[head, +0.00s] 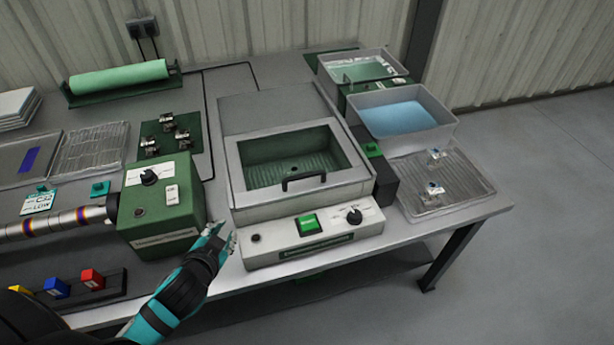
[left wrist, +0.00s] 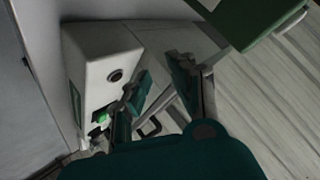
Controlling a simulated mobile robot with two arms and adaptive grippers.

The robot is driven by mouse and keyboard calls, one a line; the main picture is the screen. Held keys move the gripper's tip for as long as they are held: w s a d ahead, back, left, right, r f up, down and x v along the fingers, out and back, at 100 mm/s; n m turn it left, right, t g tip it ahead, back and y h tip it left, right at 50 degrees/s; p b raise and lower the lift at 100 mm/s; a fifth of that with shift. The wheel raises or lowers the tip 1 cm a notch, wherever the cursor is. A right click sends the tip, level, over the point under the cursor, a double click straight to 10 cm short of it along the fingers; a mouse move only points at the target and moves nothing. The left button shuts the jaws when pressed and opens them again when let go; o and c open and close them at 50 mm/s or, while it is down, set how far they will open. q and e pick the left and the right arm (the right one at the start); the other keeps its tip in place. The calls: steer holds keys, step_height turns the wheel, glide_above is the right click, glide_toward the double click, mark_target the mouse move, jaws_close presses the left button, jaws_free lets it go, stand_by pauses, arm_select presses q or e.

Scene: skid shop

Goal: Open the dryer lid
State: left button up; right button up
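The dryer (head: 258,248) is a light grey box on the bench, with a green button (head: 308,224) and a black knob (head: 354,215) on its front panel. Its lid (head: 347,183) lies shut, with a window showing a green ribbed inside and a black handle (head: 303,180) at the front edge. My left gripper (head: 226,236) is beside the front left corner of the dryer, below and left of the handle. In the left wrist view its fingers (left wrist: 160,85) are apart with nothing held, and the dryer's panel (left wrist: 95,50) shows beyond. My right gripper is not in view.
A green control box (head: 160,212) with a metal tube stands close left of the dryer. Coloured blocks (head: 93,278) sit at front left. Space above the lid is clear.

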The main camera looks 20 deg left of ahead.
arm_select(q)
steer(key=w+r+m+t+h, duration=0.4)
steer(key=w+r+m+t, duration=0.1)
steer(key=w+r+m, duration=0.15)
steer(key=m+g+h, duration=0.4)
steer(key=m+h, duration=0.4)
glide_toward(302, 177)
steer(key=p+x, duration=0.3)
steer(key=x, duration=0.7)
steer(key=shift+p, duration=0.3)
steer(key=shift+w+d+f, duration=0.25)
steer(key=shift+w+d, duration=0.2)
steer(key=shift+w, duration=0.1)
steer(key=shift+c, duration=0.4)
jaws_close()
